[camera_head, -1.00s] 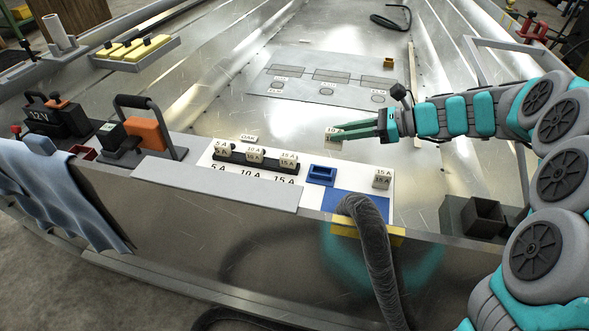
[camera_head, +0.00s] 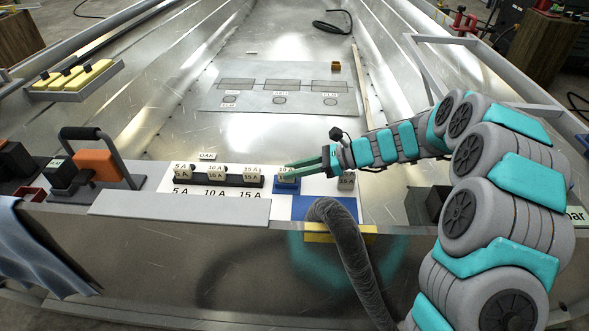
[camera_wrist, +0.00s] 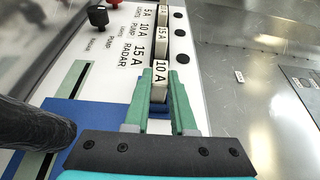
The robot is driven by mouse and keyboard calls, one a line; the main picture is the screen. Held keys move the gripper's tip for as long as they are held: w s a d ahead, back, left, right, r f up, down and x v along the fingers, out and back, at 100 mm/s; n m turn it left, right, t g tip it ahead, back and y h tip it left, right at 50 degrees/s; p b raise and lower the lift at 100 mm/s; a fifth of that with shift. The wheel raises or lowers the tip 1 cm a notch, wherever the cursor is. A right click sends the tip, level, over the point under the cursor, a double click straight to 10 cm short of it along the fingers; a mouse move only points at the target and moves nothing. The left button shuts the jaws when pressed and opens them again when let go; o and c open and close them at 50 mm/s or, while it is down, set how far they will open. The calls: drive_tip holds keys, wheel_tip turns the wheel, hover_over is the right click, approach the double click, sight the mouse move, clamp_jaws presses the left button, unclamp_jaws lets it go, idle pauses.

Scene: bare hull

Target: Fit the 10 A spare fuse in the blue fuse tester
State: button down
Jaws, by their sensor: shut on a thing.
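My gripper (camera_head: 296,167) is shut on the pale 10 A fuse (camera_head: 286,171), whose label faces the head camera. The fuse is upright at the blue fuse tester (camera_head: 287,187), a small block on the white panel. In the head view the fuse's lower edge meets the tester's top; I cannot tell whether it is seated in it or just above. In the wrist view the 10 A fuse (camera_wrist: 160,70) shows between the green fingertips, and the fingers hide most of the tester.
A black rack (camera_head: 236,181) with 5 A, 10 A and 15 A fuses stands left of the tester. A blue pad (camera_head: 325,209) and thick grey hose (camera_head: 340,237) lie in front. An orange-and-black handled device (camera_head: 98,163) stands left.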

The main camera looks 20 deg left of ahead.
drive_tip(key=c, duration=0.7)
unclamp_jaws()
drive_tip(key=shift+c, duration=0.2)
drive_tip(key=shift+w+d+r+p, duration=0.1)
drive_tip(key=shift+d+r+p, duration=0.25)
drive_tip(key=shift+d+p, duration=0.05)
drive_tip(key=p+v, duration=0.2)
drive_tip(key=v, duration=0.9)
